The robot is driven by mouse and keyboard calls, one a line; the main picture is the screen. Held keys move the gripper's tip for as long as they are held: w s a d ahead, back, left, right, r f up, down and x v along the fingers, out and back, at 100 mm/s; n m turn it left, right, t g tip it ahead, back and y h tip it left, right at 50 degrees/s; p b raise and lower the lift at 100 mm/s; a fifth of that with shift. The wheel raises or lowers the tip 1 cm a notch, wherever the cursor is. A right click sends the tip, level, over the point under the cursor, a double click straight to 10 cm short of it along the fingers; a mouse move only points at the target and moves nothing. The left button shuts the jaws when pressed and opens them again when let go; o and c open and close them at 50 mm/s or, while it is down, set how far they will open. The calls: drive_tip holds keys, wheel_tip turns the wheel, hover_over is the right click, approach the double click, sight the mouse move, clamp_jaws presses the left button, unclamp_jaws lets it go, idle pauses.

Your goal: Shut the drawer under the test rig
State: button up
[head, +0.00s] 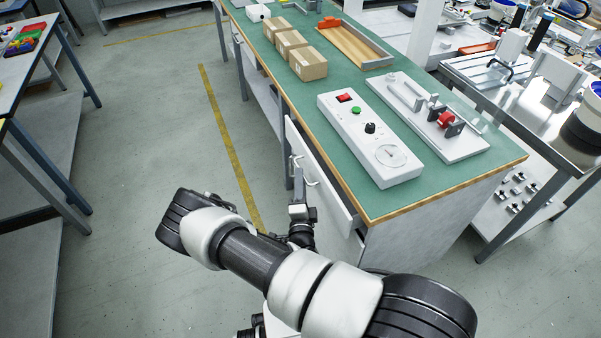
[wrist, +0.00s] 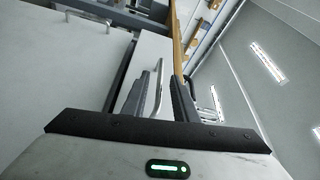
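The test rig (head: 438,118), a pale plate with a red-knobbed clamp, sits on the green bench top near its front right corner. The drawer below (head: 318,185) has a white front that stands out from the bench, with a dark gap behind it. Its metal bar handle (head: 305,170) faces left; a bar handle also shows in the wrist view (wrist: 158,92). My gripper (head: 298,187) is at the drawer front, close to the handle. In the wrist view my fingers (wrist: 163,88) are apart, with the bar showing between them. Contact with it is unclear.
A control box (head: 370,138) with red and green buttons lies beside the rig. Cardboard boxes (head: 308,64) and a wooden tray (head: 353,45) stand farther back on the bench. Open floor with a yellow line (head: 228,145) lies left of the bench.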

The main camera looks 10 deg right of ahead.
drive_tip(key=shift+x, duration=2)
clamp_jaws()
